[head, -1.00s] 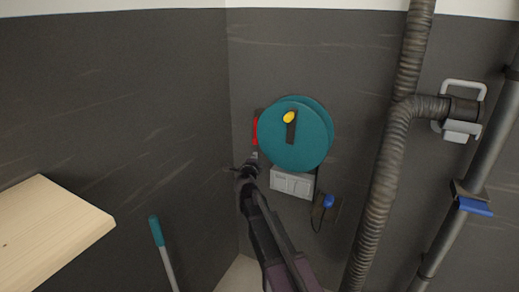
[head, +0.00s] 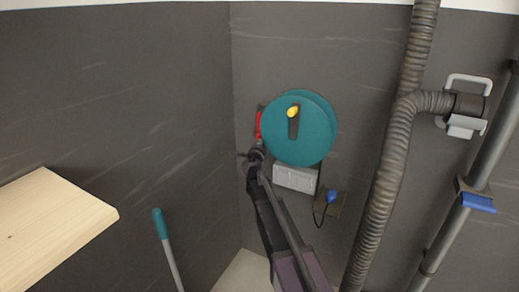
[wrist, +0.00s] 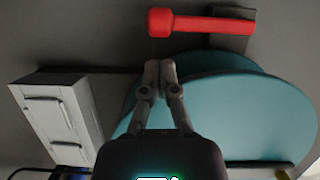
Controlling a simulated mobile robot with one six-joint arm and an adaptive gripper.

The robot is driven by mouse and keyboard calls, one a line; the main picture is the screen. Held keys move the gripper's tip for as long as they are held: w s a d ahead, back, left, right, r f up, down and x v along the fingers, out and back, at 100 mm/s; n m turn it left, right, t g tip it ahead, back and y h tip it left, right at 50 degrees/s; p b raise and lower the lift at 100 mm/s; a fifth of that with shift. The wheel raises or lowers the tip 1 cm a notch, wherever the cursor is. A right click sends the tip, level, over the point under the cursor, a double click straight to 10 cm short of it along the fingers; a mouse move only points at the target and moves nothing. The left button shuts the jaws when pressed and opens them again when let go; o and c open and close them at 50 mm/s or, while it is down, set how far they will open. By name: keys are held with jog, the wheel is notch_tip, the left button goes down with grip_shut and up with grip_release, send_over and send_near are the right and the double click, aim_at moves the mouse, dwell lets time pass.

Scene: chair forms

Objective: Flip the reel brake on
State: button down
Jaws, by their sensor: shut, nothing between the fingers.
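The teal reel (head: 312,148) is mounted on the dark wall, with a yellow knob (head: 293,111) on a dark crank on its face. The red brake lever (head: 258,125) shows at the reel's left edge, partly hidden behind it. In the wrist view the red lever (wrist: 205,23) lies sideways with its thick end to the left, and the teal reel (wrist: 230,105) is below it. My gripper (head: 257,148) is just below the lever in the head view. In the wrist view my gripper (wrist: 160,66) is shut and empty, its fingertips apart from the lever.
A light grey box (head: 295,179) is on the wall below the reel; it also shows in the wrist view (wrist: 62,115). A blue plug (head: 331,197) hangs beside it. A ribbed duct (head: 385,175) runs up on the right. A wooden board (head: 55,230) is at left.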

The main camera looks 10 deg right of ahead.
jog(key=x, duration=0.3)
jog(key=shift+w+d, duration=0.1)
jog(key=shift+w, duration=0.25)
jog(key=shift+d, duration=0.1)
jog(key=shift+w+f, duration=0.1)
dwell(0.3)
